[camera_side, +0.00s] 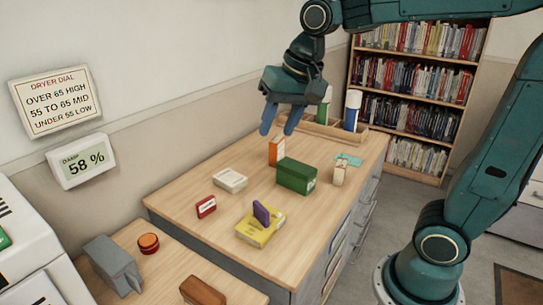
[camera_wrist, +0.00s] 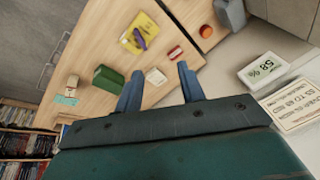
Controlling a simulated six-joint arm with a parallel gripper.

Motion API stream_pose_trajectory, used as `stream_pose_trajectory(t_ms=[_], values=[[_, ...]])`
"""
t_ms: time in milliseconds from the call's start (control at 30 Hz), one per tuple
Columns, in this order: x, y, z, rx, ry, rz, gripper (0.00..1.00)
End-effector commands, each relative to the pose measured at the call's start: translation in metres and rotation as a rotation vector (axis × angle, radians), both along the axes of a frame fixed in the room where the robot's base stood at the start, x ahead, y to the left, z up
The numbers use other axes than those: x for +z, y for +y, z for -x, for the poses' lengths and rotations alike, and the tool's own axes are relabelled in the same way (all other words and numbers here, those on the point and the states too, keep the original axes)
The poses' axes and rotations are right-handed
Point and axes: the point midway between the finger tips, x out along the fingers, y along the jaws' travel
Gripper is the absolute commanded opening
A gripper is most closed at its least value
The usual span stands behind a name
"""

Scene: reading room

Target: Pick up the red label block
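The red label block (camera_side: 206,207) is small, with a pale label on its face, and stands on the wooden cabinet top left of the yellow box. It also shows in the wrist view (camera_wrist: 175,53), just beyond the right fingertip. My gripper (camera_side: 278,128) is open and empty, with its blue fingers spread and pointing down. It hangs above the cabinet top, up and to the right of the red label block in the side view and apart from it. In the wrist view the gripper (camera_wrist: 159,72) has the white block (camera_wrist: 156,77) showing between its fingertips.
A wooden tray (camera_side: 326,131) with bottles stands at the back. A lower table at front left holds a red-orange puck (camera_side: 148,243).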

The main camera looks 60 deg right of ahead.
Motion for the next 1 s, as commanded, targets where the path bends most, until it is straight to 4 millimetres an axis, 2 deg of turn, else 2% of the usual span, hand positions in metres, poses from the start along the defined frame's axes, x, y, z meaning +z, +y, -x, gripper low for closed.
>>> stream_pose_trajectory(t_ms=[33, 267, 567, 767, 1000], values=[[-0.002, -0.001, -0.013, -0.035, 0.017, -0.016, 0.39], [-0.012, -0.004, -0.065, -0.205, 0.077, -0.086, 0.39], [-0.041, -0.011, -0.13, -0.432, 0.159, -0.163, 0.39], [-0.07, -0.017, -0.17, -0.586, 0.216, -0.205, 0.39], [-0.113, -0.025, -0.213, -0.773, 0.281, -0.246, 0.39]])
